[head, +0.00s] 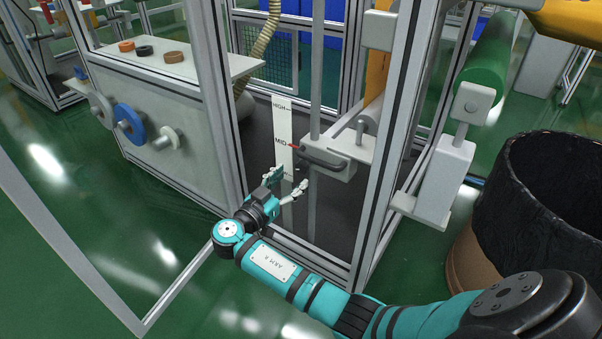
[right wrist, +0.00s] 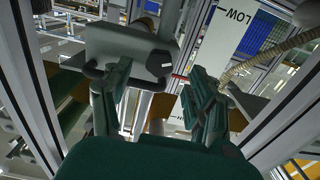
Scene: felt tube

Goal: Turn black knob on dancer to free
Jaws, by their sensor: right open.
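The dancer is a grey block (head: 335,166) on a vertical post inside the open machine frame. A dark handle-like part (head: 314,160) shows on its near left side, and I take it for the black knob. In the right wrist view the grey block (right wrist: 122,42) is at upper left, with a dark round spot (right wrist: 160,62) on its face. My right gripper (head: 286,183) is open and empty, just below and left of the block, apart from the dark part in the head view. My left gripper is not in view.
A white scale (head: 282,125) marked HIGH and MID stands behind, with a red pointer (head: 294,146) near MID. Frame posts (head: 222,100) flank the opening. A shelf with rings (head: 174,57) is at left.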

